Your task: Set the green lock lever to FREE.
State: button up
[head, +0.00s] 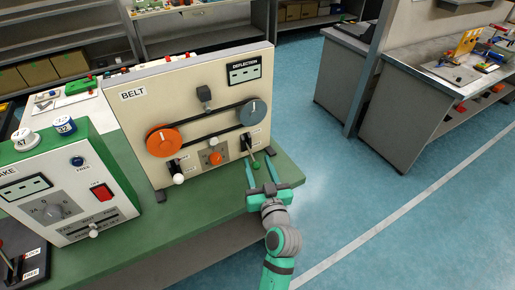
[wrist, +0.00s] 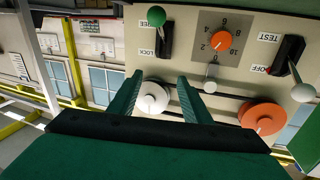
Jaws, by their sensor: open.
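The green lock lever has a round green knob (head: 255,165) on a thin stem from a black slot at the lower right of the BELT panel. In the wrist view, which is upside down, the green knob (wrist: 155,16) partly covers the FREE label (wrist: 159,24). The LOCK label (wrist: 147,53) is at the slot's other end. The stem appears to lean toward FREE, though viewing angle makes this uncertain. My gripper (head: 258,162) is open and empty, pointing at the panel. In the wrist view its fingertips (wrist: 160,80) are apart from the knob, with the pale pulley between them.
The BELT panel (head: 142,110) carries an orange pulley (head: 163,141), a grey pulley (head: 252,111) and a belt. A white-knobbed TEST/OFF lever (head: 178,179) and an orange dial (head: 214,158) are left of the green lever. Open floor (head: 350,190) lies to the right.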

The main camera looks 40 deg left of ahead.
jog(key=shift+v, duration=1.4)
jog(key=shift+s+a, duration=0.15)
jog(key=shift+s, duration=0.05)
jog(key=s+d+f+m+t+h, duration=0.2)
jog(key=s+d+f+m+h, duration=0.4)
jog(key=d, duration=0.5)
jog(key=s+d+f+m+t+h, duration=0.2)
jog(key=s+d+f+h, duration=0.1)
jog(key=d+f, duration=0.65)
jog(key=s+d+r+m+h, duration=0.1)
jog(key=s+d+r+h, duration=0.1)
jog(key=s+d, duration=0.5)
jog(key=s+d+r+m+t+h, duration=0.1)
jog(key=s+d+r+h, duration=0.1)
jog(key=s+d, duration=0.5)
jog(key=s+h, duration=0.1)
jog(key=s, duration=0.3)
jog(key=shift+s+h, duration=0.4)
